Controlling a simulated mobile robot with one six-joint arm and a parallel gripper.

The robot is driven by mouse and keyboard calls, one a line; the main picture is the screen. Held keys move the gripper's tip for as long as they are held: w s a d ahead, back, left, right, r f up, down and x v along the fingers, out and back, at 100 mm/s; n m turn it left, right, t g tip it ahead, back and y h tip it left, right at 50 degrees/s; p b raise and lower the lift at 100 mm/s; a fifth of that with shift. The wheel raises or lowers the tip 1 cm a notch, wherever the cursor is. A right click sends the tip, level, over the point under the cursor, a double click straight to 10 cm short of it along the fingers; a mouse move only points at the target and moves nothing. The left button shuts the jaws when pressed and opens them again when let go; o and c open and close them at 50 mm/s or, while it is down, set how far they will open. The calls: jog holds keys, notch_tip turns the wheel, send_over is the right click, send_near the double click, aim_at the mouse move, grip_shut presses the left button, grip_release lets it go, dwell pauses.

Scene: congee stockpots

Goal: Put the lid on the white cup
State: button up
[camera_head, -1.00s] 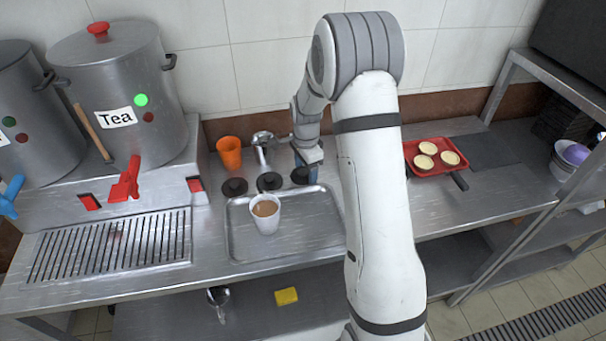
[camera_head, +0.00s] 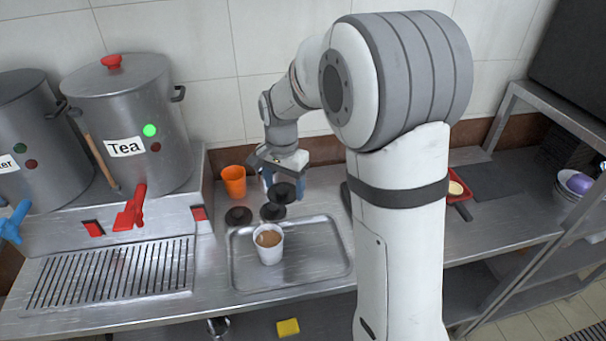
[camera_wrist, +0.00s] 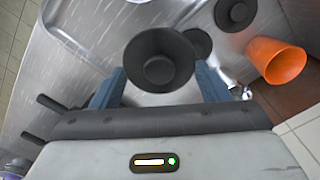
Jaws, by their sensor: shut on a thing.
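The white cup (camera_head: 269,247) stands upright on the steel tray, open at the top, with a brown drink inside. My gripper (camera_head: 284,186) is behind and slightly right of the cup, raised above the counter. It is shut on a black lid (camera_head: 283,193). In the wrist view the lid (camera_wrist: 159,62) sits between the two blue fingers of my gripper (camera_wrist: 160,86), its round knob facing the camera. Two other black lids, the left lid (camera_head: 238,216) and the middle lid (camera_head: 272,211), lie on the counter behind the tray.
An orange cup (camera_head: 233,181) stands behind the left lid. The steel tray (camera_head: 318,262) has free room right of the white cup. The tea stockpot (camera_head: 130,125) with its red tap (camera_head: 131,207) stands at left. A red tray (camera_head: 475,183) is partly hidden by my arm.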

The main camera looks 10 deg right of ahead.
jog(key=s+a+r+n+p, duration=0.1)
jog(key=s+a+r+n, duration=0.2)
jog(key=s+a+n, duration=0.35)
notch_tip(320, 180, down, 7)
jog(key=s+d+b, duration=0.1)
jog(key=b, duration=0.3)
jog(key=shift+s+b, duration=0.2)
jog(key=shift+b, duration=0.1)
dwell(1.7)
jog(key=o, duration=1)
jog(key=shift+o, duration=0.7)
notch_tip(320, 180, up, 7)
jog(key=p, duration=0.5)
